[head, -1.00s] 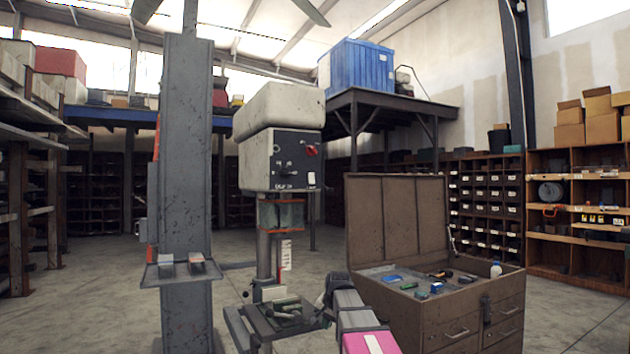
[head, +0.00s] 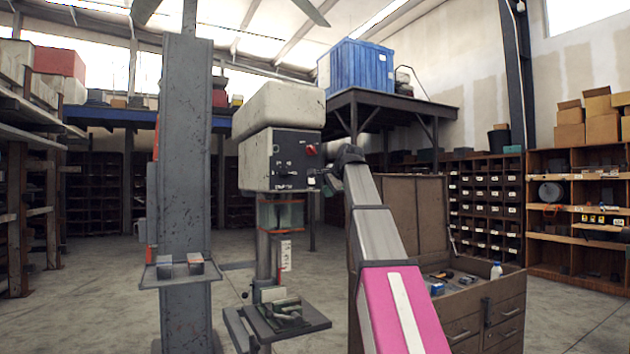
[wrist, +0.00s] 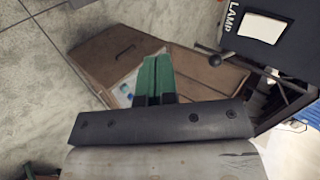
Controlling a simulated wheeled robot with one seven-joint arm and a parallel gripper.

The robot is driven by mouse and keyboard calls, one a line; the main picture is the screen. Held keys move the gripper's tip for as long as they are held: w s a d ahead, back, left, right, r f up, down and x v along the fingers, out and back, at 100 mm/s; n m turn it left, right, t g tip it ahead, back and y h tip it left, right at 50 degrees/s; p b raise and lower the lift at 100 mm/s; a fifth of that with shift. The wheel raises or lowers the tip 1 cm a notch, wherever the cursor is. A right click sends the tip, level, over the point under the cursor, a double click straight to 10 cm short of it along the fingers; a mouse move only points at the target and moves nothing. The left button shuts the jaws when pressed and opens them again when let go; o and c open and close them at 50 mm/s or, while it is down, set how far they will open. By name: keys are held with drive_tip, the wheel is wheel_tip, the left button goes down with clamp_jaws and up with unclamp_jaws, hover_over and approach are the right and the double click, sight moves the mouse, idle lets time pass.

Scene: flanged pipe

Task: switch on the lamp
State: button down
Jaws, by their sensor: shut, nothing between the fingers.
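The drill press (head: 278,110) stands left of centre in the head view, with a dark control panel (head: 290,150) on its head. In the wrist view a white rocker switch (wrist: 262,28) sits on the dark panel at upper right, beside the word LAMP. I cannot tell which way it is set. My gripper (wrist: 152,78) is shut and empty, its green fingers together, to the lower left of the switch in that view. Contact with the panel cannot be told.
A lever with a round knob (wrist: 213,60) lies between my fingers and the switch in the wrist view. A brown tool chest (head: 480,310) with an open lid stands right of the press. A grey column (head: 183,130) stands left of it.

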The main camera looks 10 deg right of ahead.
drive_tip(key=m+t, duration=0.1)
approach(312, 182)
drive_tip(key=x, duration=0.6)
drive_tip(key=shift+s+d+f, duration=0.1)
drive_tip(key=shift+d+f, duration=0.1)
drive_tip(key=shift+f, duration=0.2)
drive_tip(key=shift+w+a+f, duration=0.1)
drive_tip(key=shift+w+a, duration=0.1)
drive_tip(key=shift+w, duration=0.3)
drive_tip(key=shift+f+y, duration=0.15)
drive_tip(key=shift+y, duration=0.15)
drive_tip(key=shift+w+a+f+t, duration=0.15)
drive_tip(key=shift+w+t, duration=0.2)
drive_tip(key=shift+t, duration=0.45)
